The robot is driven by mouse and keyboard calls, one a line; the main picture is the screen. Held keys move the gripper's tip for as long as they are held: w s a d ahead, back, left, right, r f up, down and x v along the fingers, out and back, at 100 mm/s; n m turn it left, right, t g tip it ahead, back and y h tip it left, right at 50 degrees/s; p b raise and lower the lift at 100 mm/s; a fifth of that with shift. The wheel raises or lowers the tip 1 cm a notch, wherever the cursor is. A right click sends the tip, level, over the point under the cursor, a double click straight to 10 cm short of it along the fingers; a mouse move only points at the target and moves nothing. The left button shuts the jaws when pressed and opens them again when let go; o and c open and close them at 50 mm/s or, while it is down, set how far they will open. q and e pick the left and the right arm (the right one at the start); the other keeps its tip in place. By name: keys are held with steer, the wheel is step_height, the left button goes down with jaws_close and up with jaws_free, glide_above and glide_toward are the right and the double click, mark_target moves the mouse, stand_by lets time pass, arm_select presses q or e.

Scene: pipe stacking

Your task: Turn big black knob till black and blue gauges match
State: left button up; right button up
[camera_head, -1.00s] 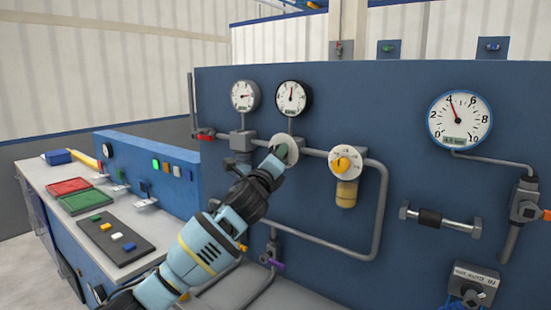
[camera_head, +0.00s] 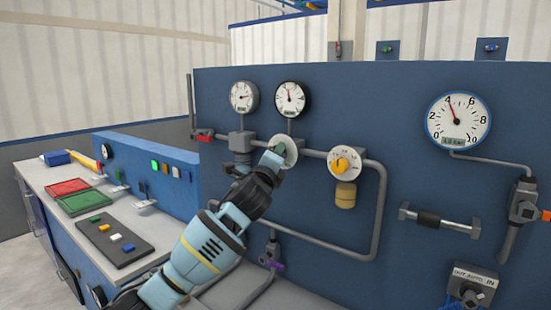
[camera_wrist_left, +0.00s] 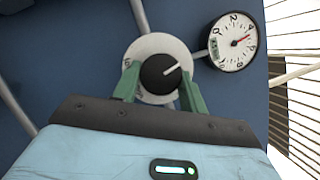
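The big black knob (camera_wrist_left: 160,74) sits on a round white dial plate (camera_wrist_left: 150,48) in the left wrist view, its white pointer line tilted up to the right. My left gripper (camera_wrist_left: 159,72) has its green fingers on both sides of the knob, closed on it. In the head view the gripper (camera_head: 279,150) covers the knob; part of the white plate (camera_head: 291,146) shows. The black-rimmed gauge (camera_head: 291,98) above has its needle slightly left of upright; it also shows in the left wrist view (camera_wrist_left: 233,42). The blue-rimmed gauge (camera_head: 459,122) has its needle near 4. My right gripper is out of view.
A grey-rimmed gauge (camera_head: 244,97) is left of the black one. A white dial with a yellow knob (camera_head: 343,162) is right of my gripper. Grey pipes (camera_head: 377,210) run along the blue panel. A bench with trays (camera_head: 85,200) is at left.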

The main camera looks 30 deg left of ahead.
arm_select(q)
steer(key=o, duration=0.4)
steer(key=shift+s, duration=0.1)
steer(key=v, duration=0.7)
steer(key=shift+s, duration=0.3)
steer(key=shift+d+f, duration=0.1)
stand_by(0.3)
